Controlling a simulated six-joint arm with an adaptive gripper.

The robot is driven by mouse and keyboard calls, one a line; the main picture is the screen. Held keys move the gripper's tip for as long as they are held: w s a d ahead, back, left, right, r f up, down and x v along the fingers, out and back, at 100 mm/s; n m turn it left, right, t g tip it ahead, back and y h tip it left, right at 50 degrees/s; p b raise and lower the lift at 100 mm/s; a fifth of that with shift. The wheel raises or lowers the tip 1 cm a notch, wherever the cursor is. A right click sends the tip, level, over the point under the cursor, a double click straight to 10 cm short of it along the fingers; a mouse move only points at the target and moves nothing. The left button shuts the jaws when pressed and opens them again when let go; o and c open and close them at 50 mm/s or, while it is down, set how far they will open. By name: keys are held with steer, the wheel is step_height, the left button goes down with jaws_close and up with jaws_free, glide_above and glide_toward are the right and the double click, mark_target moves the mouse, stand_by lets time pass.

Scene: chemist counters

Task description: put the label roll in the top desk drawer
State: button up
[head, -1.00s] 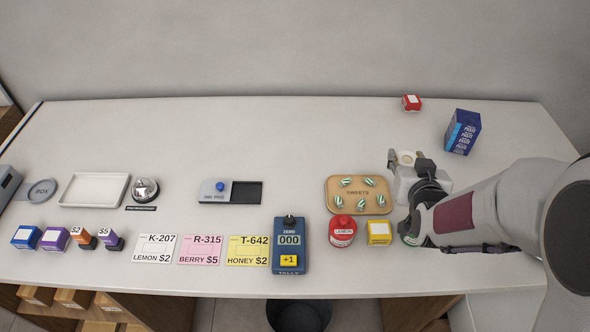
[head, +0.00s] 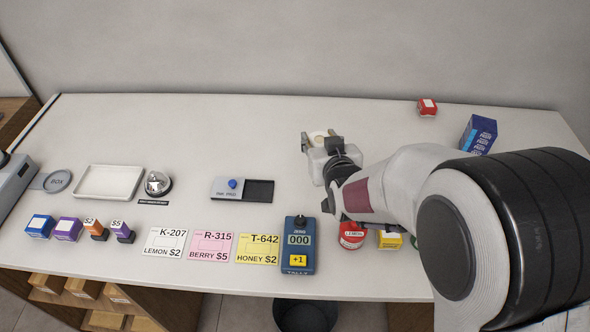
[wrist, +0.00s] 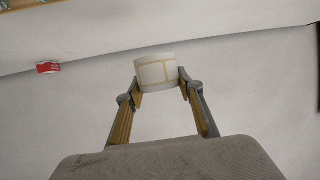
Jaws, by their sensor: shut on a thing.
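The label roll (wrist: 157,72) is a white roll with tan-edged labels. It sits between the two fingertips of my gripper (wrist: 160,84) in the wrist view, and the fingers are shut on it. In the head view my gripper (head: 321,143) holds the roll (head: 318,137) over the back middle of the counter, above its surface. The sweets tray is hidden behind my arm. I cannot tell which opening is the top desk drawer; wooden drawer-like boxes (head: 82,288) show under the counter at the lower left.
A tally counter (head: 298,246), a red lemon jar (head: 351,235) and a yellow box (head: 389,239) stand near the front edge. An ink pad (head: 242,189) and a white tray (head: 108,182) lie left. A blue box (head: 478,135) stands back right. The back middle is clear.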

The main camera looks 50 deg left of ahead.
steer(key=shift+f, duration=0.15)
steer(key=shift+f, duration=3.05)
steer(key=shift+f, duration=1.85)
steer(key=shift+f, duration=0.15)
steer(key=o, duration=1.1)
steer(key=shift+d, duration=0.15)
